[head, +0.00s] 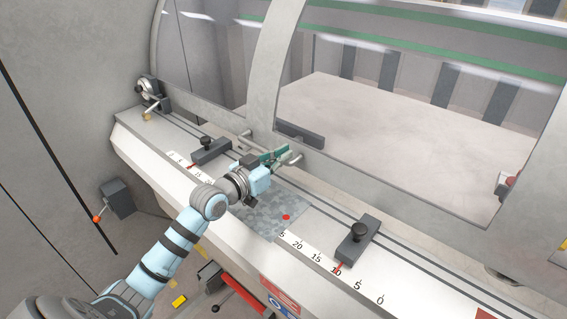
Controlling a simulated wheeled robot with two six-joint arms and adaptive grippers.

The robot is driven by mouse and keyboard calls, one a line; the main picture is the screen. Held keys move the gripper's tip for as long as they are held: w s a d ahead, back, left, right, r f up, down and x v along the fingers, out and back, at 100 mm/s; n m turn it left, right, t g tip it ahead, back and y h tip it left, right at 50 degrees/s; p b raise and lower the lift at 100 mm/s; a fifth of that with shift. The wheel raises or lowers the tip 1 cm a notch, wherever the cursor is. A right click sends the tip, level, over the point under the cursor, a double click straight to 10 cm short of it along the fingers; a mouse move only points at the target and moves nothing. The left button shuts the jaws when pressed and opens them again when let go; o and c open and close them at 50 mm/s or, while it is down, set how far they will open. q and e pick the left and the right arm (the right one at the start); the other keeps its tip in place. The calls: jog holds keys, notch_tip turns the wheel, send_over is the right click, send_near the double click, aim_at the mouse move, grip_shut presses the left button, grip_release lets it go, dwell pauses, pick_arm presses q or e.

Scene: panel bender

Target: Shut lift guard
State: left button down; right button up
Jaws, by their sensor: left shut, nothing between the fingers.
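The lift guard (262,75) is a grey frame with large clear windows, across the upper part of the head view. Its lower rail runs just behind the machine's front ledge; I cannot tell whether it is fully down. A light metal handle bar (296,139) shows at the rail near the middle. My left gripper (286,158) is shut and empty, close to this handle, above the ledge. I cannot tell whether its fingertips touch the handle or the guard. My right gripper is not in view.
The white ledge (410,278) carries a number scale, a left stop block (210,151) and a right stop block (358,240). A grey metal sheet (262,222) with a red dot lies under my left wrist. A red-knobbed lever (97,219) is at the left.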

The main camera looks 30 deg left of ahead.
aim_at(290, 163)
pick_arm(q)
jog(key=shift+f, duration=0.25)
jog(key=shift+f, duration=0.1)
notch_tip(290, 163, down, 3)
jog(key=b, duration=0.2)
jog(key=shift+s+b, duration=0.1)
jog(key=shift+b, duration=0.2)
jog(key=shift+r, duration=0.25)
